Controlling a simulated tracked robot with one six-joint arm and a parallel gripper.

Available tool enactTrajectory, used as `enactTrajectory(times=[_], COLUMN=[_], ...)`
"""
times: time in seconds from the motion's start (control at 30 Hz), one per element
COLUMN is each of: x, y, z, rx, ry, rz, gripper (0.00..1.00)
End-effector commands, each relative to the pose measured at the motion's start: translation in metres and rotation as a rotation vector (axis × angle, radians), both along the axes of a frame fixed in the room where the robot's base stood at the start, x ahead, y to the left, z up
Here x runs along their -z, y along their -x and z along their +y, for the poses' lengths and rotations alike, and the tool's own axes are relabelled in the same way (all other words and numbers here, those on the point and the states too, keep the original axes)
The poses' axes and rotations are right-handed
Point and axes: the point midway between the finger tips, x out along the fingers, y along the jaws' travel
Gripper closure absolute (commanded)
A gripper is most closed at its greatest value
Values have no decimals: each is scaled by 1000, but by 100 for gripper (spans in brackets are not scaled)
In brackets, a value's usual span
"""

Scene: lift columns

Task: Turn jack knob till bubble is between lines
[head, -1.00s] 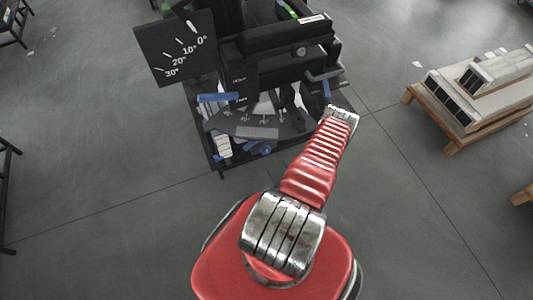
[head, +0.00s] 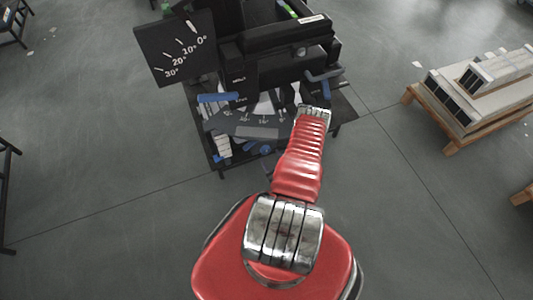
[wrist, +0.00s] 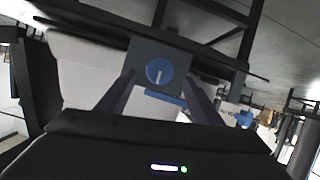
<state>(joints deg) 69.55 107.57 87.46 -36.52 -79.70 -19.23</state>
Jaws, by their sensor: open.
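A round blue knob (wrist: 159,70) with a pale mark on its lower part sits on a grey plate (wrist: 174,50) in the wrist view. My gripper (wrist: 160,80) is open and empty. Its two dark fingers reach up on either side below the knob, and the knob shows in the gap between them. I cannot tell how far the fingertips are from it. In the head view my red arm ends at the front right of the black machine (head: 285,45), and the gripper itself is hidden. No level bubble or its lines can be made out.
A black angle board (head: 178,50) marked 0° to 30° stands at the machine's left. Blue handles (head: 218,97) and a blue lever (head: 324,76) stick out of the machine. Wooden pallets with pale blocks (head: 480,90) lie to the right. The floor between is clear.

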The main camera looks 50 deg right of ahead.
Motion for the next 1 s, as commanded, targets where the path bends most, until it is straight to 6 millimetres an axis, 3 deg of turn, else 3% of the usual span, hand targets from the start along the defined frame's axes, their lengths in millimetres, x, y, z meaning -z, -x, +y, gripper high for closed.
enactTrajectory(times=[0.2,0.4,0.77,1.0], x=[12,20,21,21], y=[-27,-41,-44,-44], z=[-14,-23,-25,-25], rx=[-4,-3,-1,-1], ry=[2,1,0,0], rz=[0,1,0,0], gripper=[40,40,40,55])
